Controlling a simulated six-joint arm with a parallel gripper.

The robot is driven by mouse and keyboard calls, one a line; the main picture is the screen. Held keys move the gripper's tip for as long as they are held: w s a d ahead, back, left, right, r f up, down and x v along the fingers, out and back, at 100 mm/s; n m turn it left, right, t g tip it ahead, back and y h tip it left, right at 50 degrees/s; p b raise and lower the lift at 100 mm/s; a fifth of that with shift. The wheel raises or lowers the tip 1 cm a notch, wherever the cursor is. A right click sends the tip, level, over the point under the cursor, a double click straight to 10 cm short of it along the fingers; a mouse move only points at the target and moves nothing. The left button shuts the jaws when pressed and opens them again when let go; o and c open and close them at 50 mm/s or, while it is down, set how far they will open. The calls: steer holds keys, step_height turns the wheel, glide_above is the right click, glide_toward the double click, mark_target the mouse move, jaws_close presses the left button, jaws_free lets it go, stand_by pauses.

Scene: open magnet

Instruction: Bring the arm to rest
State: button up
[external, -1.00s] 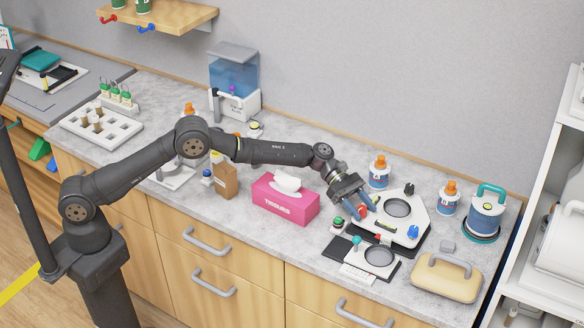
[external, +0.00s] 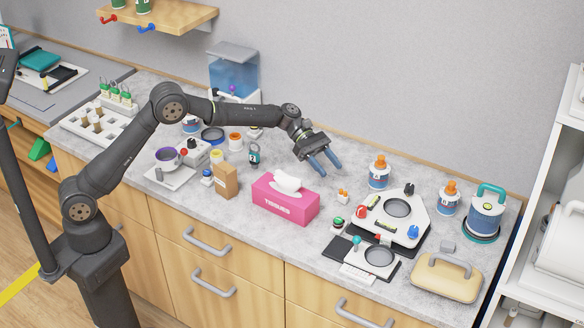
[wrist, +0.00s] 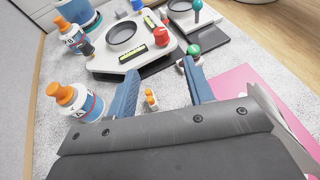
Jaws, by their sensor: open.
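My gripper (external: 325,165) is open and empty, raised above the counter behind the pink tissue box (external: 285,201). Its two blue fingers (wrist: 160,82) stand apart in the wrist view with nothing held between them. My arm reaches across the counter from the left, bent at the elbow. The white device with a round dark plate (external: 392,215) stands to the right of and below my gripper, apart from it. A small orange-topped item (external: 343,196) stands on the counter left of that device; it shows between the fingers in the wrist view (wrist: 151,98).
Bottles with orange caps (external: 379,172) stand right of my gripper. A blue-and-white canister (external: 487,214) and a beige case (external: 446,277) are farther right. The wall is close behind.

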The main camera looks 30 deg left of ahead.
mark_target(360, 208)
stand_by(0.3)
steer(key=x, duration=1.7)
steer(key=shift+s+d, duration=0.1)
steer(key=shift+d, duration=0.05)
steer(key=shift+s+d+f, duration=0.1)
steer(key=shift+d+f, duration=0.05)
steer(key=shift+n+t, duration=0.5)
steer(key=shift+t, duration=0.1)
steer(key=shift+n+t+h, duration=0.4)
steer(key=shift+n+t, duration=1.2)
steer(key=shift+t, duration=0.4)
steer(key=v, duration=1.8)
steer(key=shift+d, duration=0.1)
steer(key=shift+w+d+r+g, duration=0.3)
steer(key=shift+w+d+r, duration=0.1)
steer(key=shift+w+d, duration=0.25)
